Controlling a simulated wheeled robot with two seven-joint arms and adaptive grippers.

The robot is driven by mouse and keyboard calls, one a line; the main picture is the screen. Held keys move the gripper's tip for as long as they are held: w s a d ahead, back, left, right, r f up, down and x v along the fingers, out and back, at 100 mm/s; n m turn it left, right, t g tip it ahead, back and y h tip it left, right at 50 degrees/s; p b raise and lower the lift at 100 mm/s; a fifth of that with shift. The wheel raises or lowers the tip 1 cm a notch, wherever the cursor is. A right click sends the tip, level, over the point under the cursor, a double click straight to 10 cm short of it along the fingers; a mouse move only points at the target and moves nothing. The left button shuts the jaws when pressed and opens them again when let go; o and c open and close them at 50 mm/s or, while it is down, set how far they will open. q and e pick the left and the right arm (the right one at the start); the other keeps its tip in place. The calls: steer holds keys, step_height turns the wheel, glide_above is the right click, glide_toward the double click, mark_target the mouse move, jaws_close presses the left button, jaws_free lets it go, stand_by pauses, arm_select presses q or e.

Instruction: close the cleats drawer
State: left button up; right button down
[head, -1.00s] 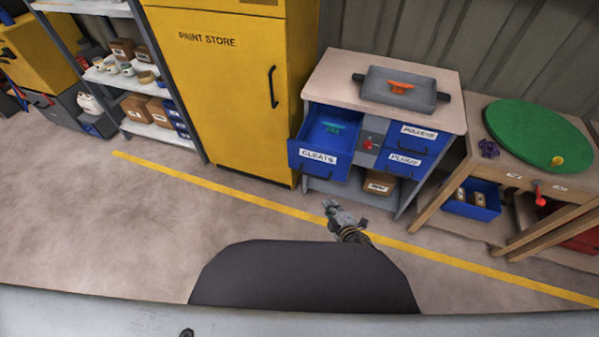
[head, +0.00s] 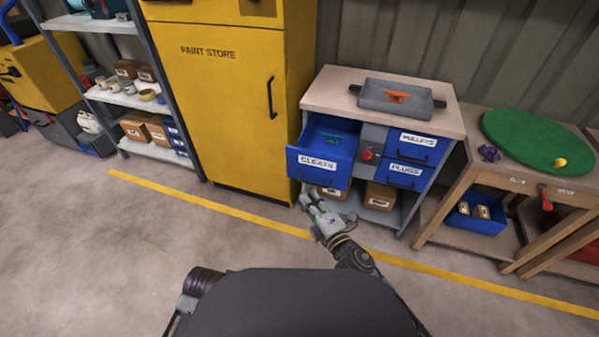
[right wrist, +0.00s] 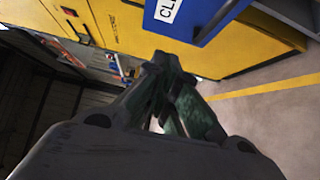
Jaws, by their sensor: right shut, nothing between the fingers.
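The blue cleats drawer (head: 318,163) is pulled out of the left side of the drawer cabinet (head: 376,148). A teal cleat (head: 333,139) lies inside it. My right gripper (head: 308,196) is shut and empty, just below and in front of the drawer, apart from it as far as I can tell. In the right wrist view the shut fingers (right wrist: 172,65) point toward the lower part of the drawer front (right wrist: 200,15), where part of its label shows. My left gripper is not in view.
The pullers drawer (head: 418,145) and plugs drawer (head: 407,172) are closed. A grey tray with an orange cleat (head: 397,96) sits on top. The yellow paint store (head: 222,95) stands to the left, a wooden table (head: 500,180) to the right. Floor in front is clear.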

steer(key=shift+w, duration=0.15)
steer(key=b, duration=0.1)
glide_toward(293, 159)
steer(key=shift+a+x, duration=0.25)
steer(key=shift+x, duration=1.8)
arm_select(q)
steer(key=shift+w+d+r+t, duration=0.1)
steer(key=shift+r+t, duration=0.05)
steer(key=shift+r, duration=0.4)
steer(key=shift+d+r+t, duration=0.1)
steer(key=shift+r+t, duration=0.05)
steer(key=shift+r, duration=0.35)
arm_select(e)
steer(key=shift+w+d+r, duration=0.1)
steer(key=shift+w+d, duration=0.05)
steer(key=shift+w, duration=0.1)
